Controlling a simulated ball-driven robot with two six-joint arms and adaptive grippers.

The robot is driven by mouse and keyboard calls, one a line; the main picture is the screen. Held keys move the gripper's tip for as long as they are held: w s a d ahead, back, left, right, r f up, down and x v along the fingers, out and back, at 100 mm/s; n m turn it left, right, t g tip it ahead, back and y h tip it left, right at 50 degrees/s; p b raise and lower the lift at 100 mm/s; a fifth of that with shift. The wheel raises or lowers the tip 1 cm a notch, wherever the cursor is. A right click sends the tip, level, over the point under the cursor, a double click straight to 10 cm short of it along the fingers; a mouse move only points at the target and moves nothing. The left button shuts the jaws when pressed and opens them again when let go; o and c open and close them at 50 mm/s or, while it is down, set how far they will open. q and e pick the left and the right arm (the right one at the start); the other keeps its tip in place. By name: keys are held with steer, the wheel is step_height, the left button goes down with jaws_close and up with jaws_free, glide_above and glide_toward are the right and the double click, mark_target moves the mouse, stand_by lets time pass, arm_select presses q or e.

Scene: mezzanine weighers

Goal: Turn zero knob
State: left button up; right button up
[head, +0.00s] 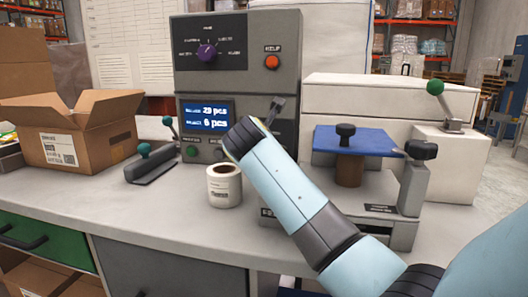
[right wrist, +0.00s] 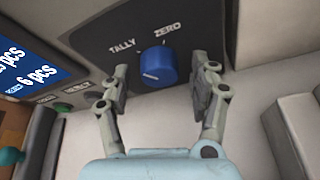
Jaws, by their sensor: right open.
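The blue zero knob (right wrist: 158,64) is in the right wrist view, on the dark panel of the weigher (head: 290,87). "TALLY" is printed above left of it and "ZERO" above right. A pale mark shows on the knob's face. My right gripper (right wrist: 164,80) is open, with one finger on each side of the knob. A gap shows between each finger and the knob; I cannot tell how far the tips are in depth. In the head view one finger of the right gripper (head: 277,108) shows, and my arm hides the knob. My left gripper is not in view.
A purple knob (head: 207,51), a red HELP button (head: 272,62) and a blue display (head: 207,117) are on the weigher. A label roll (head: 224,188) stands in front. A blue plate (head: 357,140) stands right, an open carton (head: 75,135) left. The front counter (head: 150,215) is clear.

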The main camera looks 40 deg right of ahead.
steer(key=c, duration=1.1)
steer(key=p, duration=0.1)
steer(key=m+p, duration=0.1)
steer(key=p, duration=0.1)
steer(key=shift+s+r+t+y, duration=0.1)
steer(key=shift+r+t+y, duration=0.2)
steer(key=shift+t, duration=0.1)
steer(key=shift+c, duration=0.2)
steer(key=shift+d+f+m+p, duration=0.1)
steer(key=shift+f+m+p, duration=0.05)
steer(key=shift+m+p, duration=0.4)
steer(key=shift+f+m+t, duration=0.2)
steer(key=shift+m+t, duration=0.25)
steer(key=shift+t, duration=0.05)
steer(key=o, duration=1.1)
steer(key=shift+o, duration=0.2)
steer(key=shift+r, duration=0.1)
